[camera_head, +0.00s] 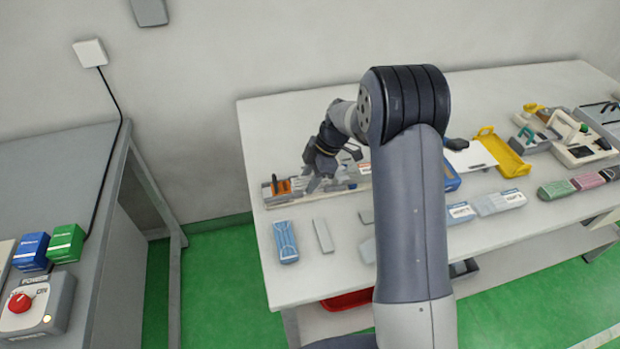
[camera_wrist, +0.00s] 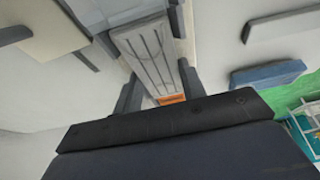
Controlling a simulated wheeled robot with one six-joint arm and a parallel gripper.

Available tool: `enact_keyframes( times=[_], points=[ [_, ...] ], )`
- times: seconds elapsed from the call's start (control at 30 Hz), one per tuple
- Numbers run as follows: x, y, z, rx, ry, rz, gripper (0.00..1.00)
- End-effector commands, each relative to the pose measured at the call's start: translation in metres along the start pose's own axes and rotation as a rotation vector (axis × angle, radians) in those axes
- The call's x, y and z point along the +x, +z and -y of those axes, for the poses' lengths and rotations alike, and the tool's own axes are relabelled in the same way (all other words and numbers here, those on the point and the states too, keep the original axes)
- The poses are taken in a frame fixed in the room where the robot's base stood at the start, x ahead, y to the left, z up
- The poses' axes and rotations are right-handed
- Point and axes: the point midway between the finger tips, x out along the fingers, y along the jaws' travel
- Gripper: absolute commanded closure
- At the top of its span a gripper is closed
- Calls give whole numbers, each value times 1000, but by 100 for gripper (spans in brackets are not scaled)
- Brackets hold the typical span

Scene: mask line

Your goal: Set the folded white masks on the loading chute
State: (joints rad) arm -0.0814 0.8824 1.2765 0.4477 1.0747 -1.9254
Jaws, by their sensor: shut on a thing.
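My gripper (camera_head: 316,180) is low over the left part of the white table, at a long narrow fixture on a cream base (camera_head: 290,200). I cannot tell for sure whether this fixture is the loading chute. In the wrist view my gripper (camera_wrist: 158,90) has its dark fingers on both sides of a pale folded mask (camera_wrist: 148,52) with lengthwise pleats, shut on it. An orange piece (camera_wrist: 172,99) shows at the mask's near end. In the head view the held mask cannot be made out clearly behind the fingers.
A blue packet (camera_head: 285,241) and a grey bar (camera_head: 323,235) lie in front of the fixture. My arm hides the table's middle. White-blue packs (camera_head: 499,202), a yellow tray (camera_head: 502,152) and toolboxes stand to the right. A grey side table (camera_head: 60,165) is at left.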

Motion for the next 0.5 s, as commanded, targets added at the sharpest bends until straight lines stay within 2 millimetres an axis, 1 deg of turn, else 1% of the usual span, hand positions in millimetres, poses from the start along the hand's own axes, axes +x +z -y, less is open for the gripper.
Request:
enact_keyframes(
  times=[0.2,0.23,0.5],
  points=[
    [2,1,1,1,-5,1,82],
    [3,1,1,1,-5,1,60],
    [4,2,3,2,-10,1,38]
  ],
)
